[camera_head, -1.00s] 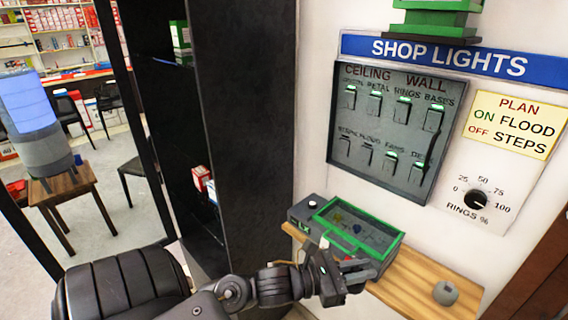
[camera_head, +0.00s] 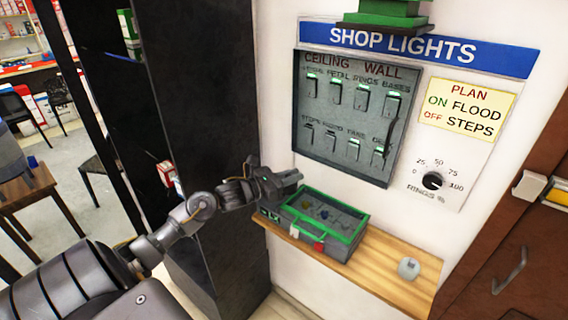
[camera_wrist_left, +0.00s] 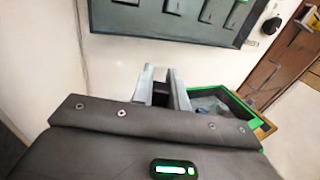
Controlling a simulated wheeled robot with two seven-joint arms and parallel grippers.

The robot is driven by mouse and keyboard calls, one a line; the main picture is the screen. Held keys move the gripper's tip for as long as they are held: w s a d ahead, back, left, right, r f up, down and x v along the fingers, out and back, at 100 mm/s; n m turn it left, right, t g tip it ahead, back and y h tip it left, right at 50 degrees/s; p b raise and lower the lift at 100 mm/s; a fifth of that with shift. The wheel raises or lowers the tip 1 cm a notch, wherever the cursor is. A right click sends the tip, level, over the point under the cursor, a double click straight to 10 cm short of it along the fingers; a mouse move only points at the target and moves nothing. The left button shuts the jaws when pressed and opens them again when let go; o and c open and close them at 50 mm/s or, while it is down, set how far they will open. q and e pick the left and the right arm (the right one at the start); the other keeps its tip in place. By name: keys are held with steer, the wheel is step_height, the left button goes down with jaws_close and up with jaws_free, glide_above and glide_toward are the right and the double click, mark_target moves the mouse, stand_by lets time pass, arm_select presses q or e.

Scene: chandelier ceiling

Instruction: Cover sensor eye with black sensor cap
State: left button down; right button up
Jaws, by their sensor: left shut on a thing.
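My left gripper (camera_head: 288,178) is raised at the back left of the green-rimmed box, near the wall below the switch panel. In the left wrist view its two grey fingers are close together around a small black piece (camera_wrist_left: 161,94), which looks like the black sensor cap. The piece is mostly hidden between the fingers. A small pale grey rounded thing (camera_head: 409,268) stands on the right part of the wooden shelf; I cannot tell for sure whether it is the sensor eye. My right gripper is not in view.
The green-rimmed box (camera_head: 352,236) with small things inside sits on the wooden shelf (camera_head: 385,283). The switch panel (camera_head: 345,166) and dial (camera_head: 433,181) are on the wall above. A dark cabinet (camera_head: 205,100) stands left, a brown door (camera_head: 515,245) right. The shelf between box and grey thing is clear.

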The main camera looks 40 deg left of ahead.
arm_select(q)
steer(key=a, duration=0.1)
steer(key=w+a, duration=0.1)
steer(key=a, duration=0.1)
steer(key=a+r, duration=0.1)
steer(key=shift+w+a, duration=0.2)
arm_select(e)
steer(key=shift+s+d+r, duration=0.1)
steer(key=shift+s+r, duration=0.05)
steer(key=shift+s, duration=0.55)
